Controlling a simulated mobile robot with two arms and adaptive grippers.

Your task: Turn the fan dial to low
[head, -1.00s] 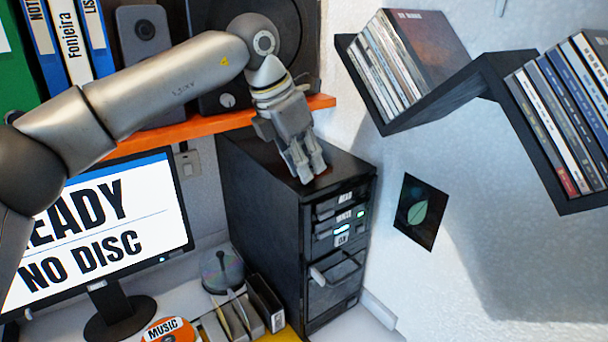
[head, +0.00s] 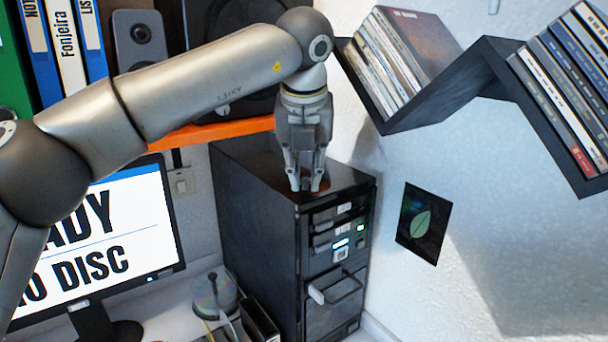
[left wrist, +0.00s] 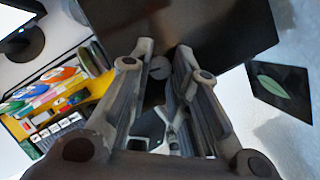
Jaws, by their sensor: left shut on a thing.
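My left gripper (head: 305,187) points down at the top front of the black tower (head: 250,210). Its fingers are shut on a small round grey knob, which I take to be the fan dial (left wrist: 160,67). The dial shows between the fingers in the left wrist view, and I cannot read its setting. My right gripper is not in view.
The tower front has disc slots with lit green indicators (head: 342,243) and an open drawer (head: 335,287). A monitor (head: 110,240) stands left. An orange shelf (head: 215,132) and a black zigzag wall shelf (head: 440,92) are close to the arm.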

